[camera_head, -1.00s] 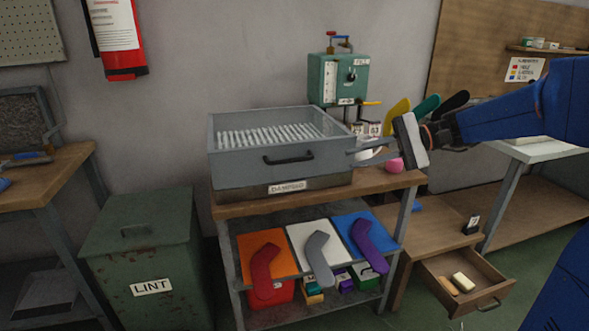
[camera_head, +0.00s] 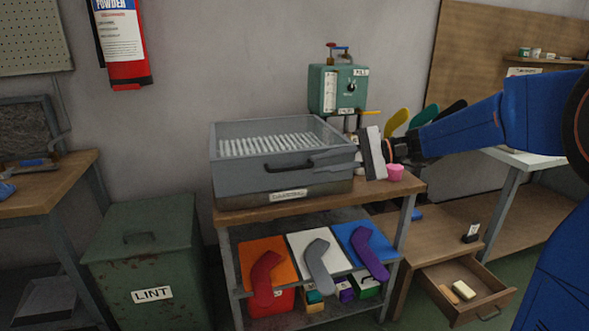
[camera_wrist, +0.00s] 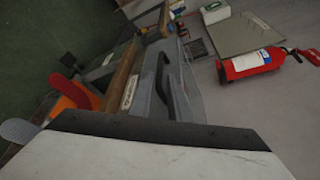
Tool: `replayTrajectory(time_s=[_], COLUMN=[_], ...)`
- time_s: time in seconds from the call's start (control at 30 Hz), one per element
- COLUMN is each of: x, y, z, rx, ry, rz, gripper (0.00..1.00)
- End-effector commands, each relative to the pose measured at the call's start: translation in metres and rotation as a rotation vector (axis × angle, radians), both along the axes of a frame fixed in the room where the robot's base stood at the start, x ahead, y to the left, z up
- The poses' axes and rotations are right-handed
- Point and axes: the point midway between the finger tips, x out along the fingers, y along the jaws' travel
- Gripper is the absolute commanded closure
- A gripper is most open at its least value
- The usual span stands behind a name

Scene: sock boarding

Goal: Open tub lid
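The grey tub (camera_head: 235,178) stands on the wooden top of a cart, with pale ribbed rows showing through its clear lid (camera_head: 270,140). The lid looks shut. A black bar handle (camera_head: 290,163) is on the upper front; it also shows in the wrist view (camera_wrist: 163,85), ahead of my gripper. My gripper (camera_head: 371,155) is at the tub's right end, its pale block close to the front right corner. Its fingers are not clearly seen in either view, and I cannot tell whether they touch the tub. The handle is not in its grasp.
A pink cup (camera_head: 395,172) stands just right of my gripper. A green gauge box (camera_head: 338,88) is behind the tub. A lint bin (camera_head: 150,255) stands left, and an open drawer (camera_head: 470,295) juts out at lower right.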

Motion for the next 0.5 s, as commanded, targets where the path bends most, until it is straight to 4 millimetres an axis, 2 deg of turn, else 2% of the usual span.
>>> replayTrajectory(time_s=[0.3, 0.5], x=[0.001, 0.002], y=[0.049, 0.069], z=[-0.011, -0.015], rx=[-0.001, -0.001], ry=[0.0, -0.001], rz=[0.003, 0.002], gripper=[0.83, 0.83])
